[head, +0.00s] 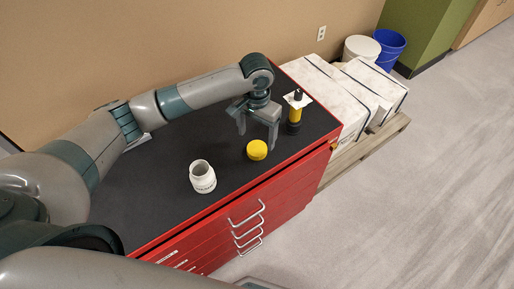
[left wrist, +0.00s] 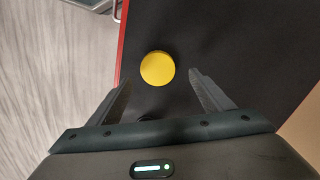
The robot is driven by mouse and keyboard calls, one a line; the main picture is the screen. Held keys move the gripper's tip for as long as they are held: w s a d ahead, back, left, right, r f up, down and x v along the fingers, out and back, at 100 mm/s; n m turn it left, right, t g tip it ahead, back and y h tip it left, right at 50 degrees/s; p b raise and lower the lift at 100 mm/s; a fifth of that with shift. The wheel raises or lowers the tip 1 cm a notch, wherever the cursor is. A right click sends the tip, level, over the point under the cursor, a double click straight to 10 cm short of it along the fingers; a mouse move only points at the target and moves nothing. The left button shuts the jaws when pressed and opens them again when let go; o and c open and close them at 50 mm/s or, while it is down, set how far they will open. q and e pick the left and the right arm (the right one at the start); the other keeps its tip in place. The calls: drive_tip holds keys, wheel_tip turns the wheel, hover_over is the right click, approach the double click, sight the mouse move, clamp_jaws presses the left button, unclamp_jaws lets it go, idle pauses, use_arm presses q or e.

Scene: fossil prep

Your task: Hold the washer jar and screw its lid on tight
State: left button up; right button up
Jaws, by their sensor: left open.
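The white washer jar (head: 202,177) stands upright and open-topped on the black top of the red cabinet, with a label on its side. The yellow lid (head: 257,150) lies apart from it, to the right. My left gripper (head: 257,138) is open and empty, pointing down just behind the lid in the head view. In the left wrist view the lid (left wrist: 157,69) shows as a yellow disc, ahead of the gap between the spread fingers (left wrist: 160,92). The jar is not in the left wrist view. My right gripper does not show.
A black and yellow bottle-like tool with a white card (head: 295,112) stands at the cabinet's right end. The red cabinet (head: 230,232) has metal handles on its front. White wrapped blocks (head: 345,90) sit on a pallet beyond, with buckets behind. The black top left of the jar is clear.

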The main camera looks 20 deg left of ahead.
sight(257, 148)
use_arm(q)
drive_tip(key=shift+s+f+p, duration=0.15)
drive_tip(key=shift+f+p, duration=0.3)
drive_tip(key=shift+f, duration=0.15)
wheel_tip(257, 148, down, 3)
drive_tip(key=shift+s+d+f+p, duration=0.1)
drive_tip(key=shift+p, duration=0.45)
drive_tip(key=shift+f, duration=0.4)
drive_tip(key=c, duration=1.1)
